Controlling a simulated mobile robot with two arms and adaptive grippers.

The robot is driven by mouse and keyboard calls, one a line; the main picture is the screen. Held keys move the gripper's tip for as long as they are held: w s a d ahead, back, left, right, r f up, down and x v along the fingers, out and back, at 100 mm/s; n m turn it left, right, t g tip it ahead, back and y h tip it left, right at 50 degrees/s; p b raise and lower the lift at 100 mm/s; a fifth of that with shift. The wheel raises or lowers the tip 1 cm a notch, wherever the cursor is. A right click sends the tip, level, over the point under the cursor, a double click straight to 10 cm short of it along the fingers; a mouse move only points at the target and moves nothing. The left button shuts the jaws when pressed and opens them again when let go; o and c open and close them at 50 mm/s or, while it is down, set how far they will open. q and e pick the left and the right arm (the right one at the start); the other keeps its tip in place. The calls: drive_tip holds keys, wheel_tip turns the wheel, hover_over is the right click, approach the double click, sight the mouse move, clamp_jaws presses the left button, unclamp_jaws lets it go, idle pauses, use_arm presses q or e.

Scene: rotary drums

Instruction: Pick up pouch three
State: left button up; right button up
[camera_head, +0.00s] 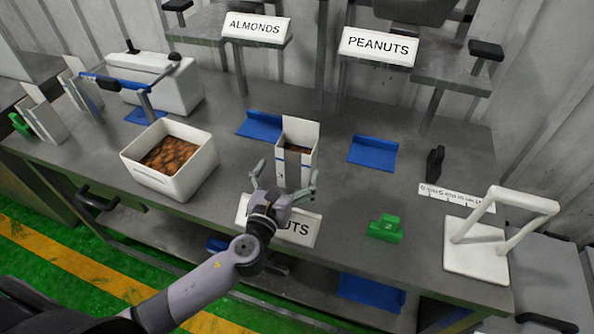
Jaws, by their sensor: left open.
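A tall white open-topped pouch (297,134) with brown contents stands upright on the grey bench, near the middle. No number can be read on it, so I cannot tell that it is pouch three. My left gripper (286,177) is open, its fingers spread to either side of the pouch's lower part as seen from here. I cannot tell whether they touch it. The gripper and wrist partly cover a white label (300,231) at the bench's front edge. More white pouches (42,118) stand at the far left. My right gripper is not in view.
A white bin (148,179) of brown nuts stands left of the pouch. Blue holders (373,153) lie behind and to the right. A green block (385,230) and a white stand (474,257) are at the right. ALMONDS (256,28) and PEANUTS (378,46) signs are above.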

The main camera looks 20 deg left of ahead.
sight(293, 160)
use_arm(q)
drive_tip(key=w, duration=0.2)
drive_tip(key=w+r+p, duration=0.1)
drive_tip(key=w, duration=0.2)
drive_tip(key=shift+w+d+p, duration=0.2)
drive_tip(key=shift+w+p, duration=0.1)
drive_tip(key=shift+w, duration=0.3)
drive_tip(key=shift+c, duration=0.2)
drive_tip(key=shift+s, duration=0.1)
drive_tip(key=shift+c, duration=0.6)
drive_tip(key=c, duration=1.9)
